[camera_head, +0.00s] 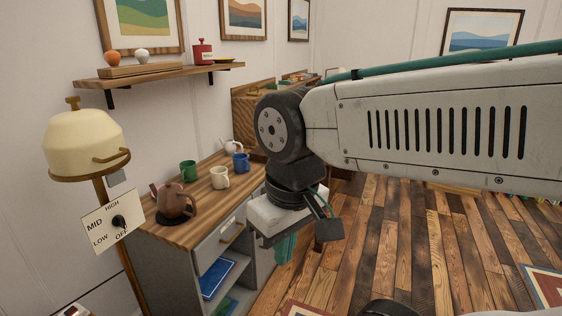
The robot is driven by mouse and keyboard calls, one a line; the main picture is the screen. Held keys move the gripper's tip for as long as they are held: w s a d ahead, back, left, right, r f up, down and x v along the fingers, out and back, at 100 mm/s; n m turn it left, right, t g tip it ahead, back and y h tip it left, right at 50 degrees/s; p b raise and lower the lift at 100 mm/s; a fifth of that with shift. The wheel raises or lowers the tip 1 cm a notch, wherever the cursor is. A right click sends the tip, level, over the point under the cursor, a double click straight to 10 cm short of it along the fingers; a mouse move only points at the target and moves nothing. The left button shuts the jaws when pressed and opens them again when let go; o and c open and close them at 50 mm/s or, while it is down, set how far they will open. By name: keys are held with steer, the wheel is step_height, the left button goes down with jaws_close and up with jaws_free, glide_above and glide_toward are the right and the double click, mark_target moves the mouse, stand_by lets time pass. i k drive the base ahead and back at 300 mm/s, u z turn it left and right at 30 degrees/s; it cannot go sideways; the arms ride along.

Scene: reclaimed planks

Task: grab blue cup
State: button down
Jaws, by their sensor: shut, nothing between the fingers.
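The blue cup (240,163) stands upright on the wooden top of a grey cabinet (210,212), near its right back part. A white cup (219,178) stands in front of it and a green cup (188,171) to its left. My gripper (325,226) hangs from my arm to the right of the cabinet, apart from the blue cup. It is shut and empty. Its fingertips are hard to make out from this angle.
A brown teapot (174,198) sits on a dark round mat at the cabinet's front left. A white teapot (231,147) stands behind the cups. A wall shelf (160,75) hangs above. Plank floor at right is mostly clear.

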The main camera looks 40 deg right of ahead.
mark_target(241, 165)
steer(key=z, duration=1.2)
steer(key=i, duration=1.7)
steer(key=u, duration=0.25)
